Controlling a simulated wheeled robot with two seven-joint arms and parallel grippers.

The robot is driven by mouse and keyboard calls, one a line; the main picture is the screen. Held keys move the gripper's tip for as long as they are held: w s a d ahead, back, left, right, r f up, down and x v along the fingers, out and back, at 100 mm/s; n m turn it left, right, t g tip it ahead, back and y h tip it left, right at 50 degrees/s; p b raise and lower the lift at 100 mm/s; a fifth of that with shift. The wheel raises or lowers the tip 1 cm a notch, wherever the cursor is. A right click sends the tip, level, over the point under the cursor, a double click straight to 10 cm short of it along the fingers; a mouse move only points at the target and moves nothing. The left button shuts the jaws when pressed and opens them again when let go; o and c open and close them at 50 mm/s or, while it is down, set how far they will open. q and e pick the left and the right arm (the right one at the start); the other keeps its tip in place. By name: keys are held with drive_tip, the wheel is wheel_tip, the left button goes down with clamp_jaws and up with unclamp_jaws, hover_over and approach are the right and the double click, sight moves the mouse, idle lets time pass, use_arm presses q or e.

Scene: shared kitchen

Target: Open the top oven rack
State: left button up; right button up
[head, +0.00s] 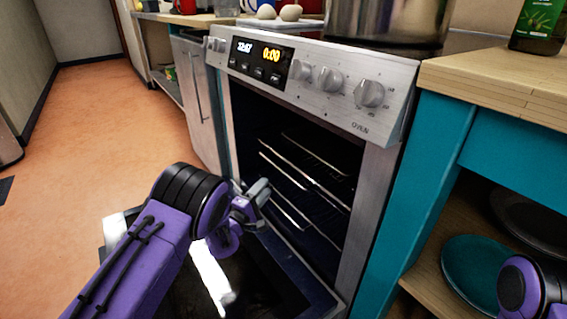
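The silver oven (310,85) stands in the middle with its door (265,285) folded down and its dark cavity exposed. Inside, the top rack (315,157) shows as thin metal bars high in the cavity. More bars of a lower rack (290,208) show below it. My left gripper (262,207) is at the left side of the oven opening, above the lowered door. Its fingers look apart, with nothing seen between them. It appears in front of the racks' left ends, and I see no grip on a bar. Part of my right arm shows at the lower right; its gripper is out of view.
A teal cabinet with a wooden top (500,85) stands close at the oven's right, with a teal plate (475,270) on its shelf. A large metal pot (385,25) sits on the stove. The orange floor (100,130) at left is clear.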

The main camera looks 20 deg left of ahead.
sight(280, 168)
use_arm(q)
drive_tip(key=b+x, duration=0.3)
drive_tip(key=x, duration=0.7)
drive_tip(key=shift+w+d+b, duration=0.15)
drive_tip(key=shift+b, duration=0.2)
drive_tip(key=shift+r, duration=0.1)
clamp_jaws()
